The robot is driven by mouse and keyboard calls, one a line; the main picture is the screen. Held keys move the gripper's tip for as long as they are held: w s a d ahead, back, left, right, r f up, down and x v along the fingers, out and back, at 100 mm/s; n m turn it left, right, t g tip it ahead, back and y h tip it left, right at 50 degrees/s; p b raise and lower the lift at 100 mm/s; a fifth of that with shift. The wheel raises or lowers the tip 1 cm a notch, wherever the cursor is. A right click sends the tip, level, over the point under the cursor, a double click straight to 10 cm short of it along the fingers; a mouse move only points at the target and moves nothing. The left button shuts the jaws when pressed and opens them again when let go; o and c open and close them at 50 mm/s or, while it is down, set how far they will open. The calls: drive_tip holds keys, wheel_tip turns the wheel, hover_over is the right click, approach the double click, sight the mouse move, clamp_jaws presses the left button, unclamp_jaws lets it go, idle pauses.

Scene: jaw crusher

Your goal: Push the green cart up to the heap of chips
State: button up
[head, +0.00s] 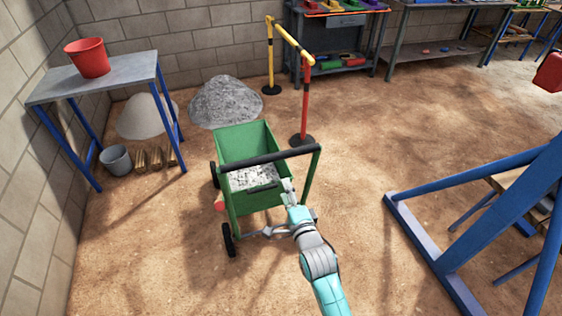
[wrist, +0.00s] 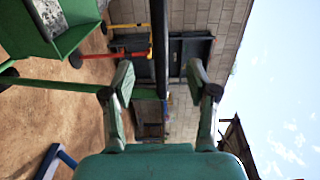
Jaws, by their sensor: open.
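The green cart (head: 243,140) stands in the middle of the head view, holding grey-white chips (head: 254,177). Its dark handle bar (head: 270,155) spans the near side on green side arms. A grey heap of chips (head: 226,102) lies just beyond the cart, against the back wall side. My gripper (head: 288,190) is at the handle side of the cart. In the wrist view my gripper (wrist: 160,72) is open, and the dark handle bar (wrist: 159,45) shows between its fingers. Whether the fingers touch the bar cannot be told.
A red and yellow barrier (head: 304,100) stands right of the heap, close to the cart. A table (head: 110,80) with a red bucket (head: 88,57) stands left, a paler heap (head: 146,116) and a grey bucket (head: 116,160) by it. A blue frame (head: 430,240) stands right.

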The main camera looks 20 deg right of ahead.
sight(273, 161)
drive_tip(key=w, duration=1.5)
drive_tip(key=shift+w, duration=0.1)
clamp_jaws()
